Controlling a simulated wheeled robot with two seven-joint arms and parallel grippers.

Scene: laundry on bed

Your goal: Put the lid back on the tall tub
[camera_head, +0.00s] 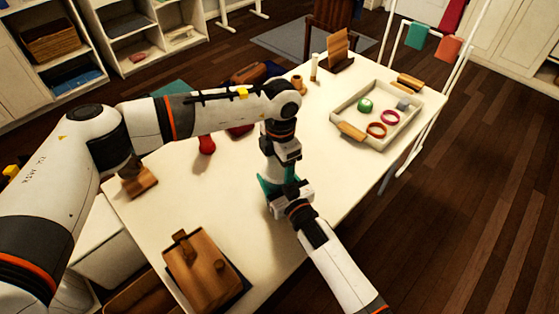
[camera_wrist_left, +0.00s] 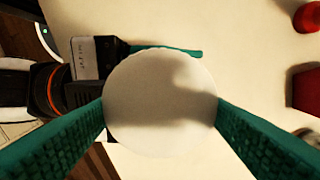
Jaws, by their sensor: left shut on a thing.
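A white round lid (camera_wrist_left: 160,85) with a finely ridged edge fills the middle of the left wrist view. My left gripper (camera_wrist_left: 160,112) is shut on it, with one teal finger on each side. In the head view my left gripper (camera_head: 275,187) points down over the table and hides the lid. My right gripper (camera_head: 284,202) is close against it from the lower right. In the wrist view one teal finger of the right gripper (camera_wrist_left: 165,50) runs past the lid's upper edge; the other is hidden. The tall tub is not clearly seen; anything under the lid is hidden.
The white table (camera_head: 245,200) carries a cream tray (camera_head: 376,140) with rings and a green ball at right. A white drying rack (camera_head: 440,110) stands beyond the right edge.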

